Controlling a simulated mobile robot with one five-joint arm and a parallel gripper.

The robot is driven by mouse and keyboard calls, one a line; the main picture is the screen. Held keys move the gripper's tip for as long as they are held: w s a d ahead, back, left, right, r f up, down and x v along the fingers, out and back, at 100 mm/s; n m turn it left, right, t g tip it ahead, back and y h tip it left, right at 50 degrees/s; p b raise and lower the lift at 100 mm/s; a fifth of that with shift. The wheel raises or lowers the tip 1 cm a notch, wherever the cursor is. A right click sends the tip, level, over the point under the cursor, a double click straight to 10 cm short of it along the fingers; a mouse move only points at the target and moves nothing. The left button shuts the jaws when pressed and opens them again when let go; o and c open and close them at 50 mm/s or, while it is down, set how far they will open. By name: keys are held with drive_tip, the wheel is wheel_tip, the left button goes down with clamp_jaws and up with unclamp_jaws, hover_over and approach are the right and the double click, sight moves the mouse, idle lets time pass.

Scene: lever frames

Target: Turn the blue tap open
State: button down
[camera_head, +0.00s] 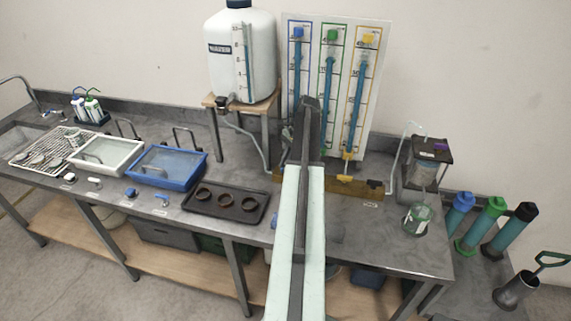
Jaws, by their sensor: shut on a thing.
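The measuring board (314,75) stands at the back of the bench with three upright blue-filled tubes, topped blue, green and yellow. The blue-capped tube (296,75) is at its left. My gripper (289,133) is at the lower end of this tube, at the left side of my dark arm end. It is shut on the blue tap there, but the arm and jaws hide the tap and its handle angle. The yellow tap (347,156) shows below the right tube. The middle tube's lower end is mostly behind my arm.
A white tank (240,55) on a wooden stand (268,105) is left of the board. A blue-framed tray (167,167) and dark tray with rings (226,202) lie left of my arm. A jar (418,219) stands right. Bare bench (370,235) lies between my arm and the jar.

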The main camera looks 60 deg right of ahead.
drive_tip(key=n+g, duration=0.1)
drive_tip(key=n, duration=0.1)
drive_tip(key=n+g, duration=0.1)
drive_tip(key=n, duration=0.2)
drive_tip(key=shift+d, duration=0.15)
drive_tip(key=shift+n, duration=0.3)
idle(0.3)
drive_tip(key=c, duration=1.5)
unclamp_jaws()
drive_tip(key=shift+o, duration=0.2)
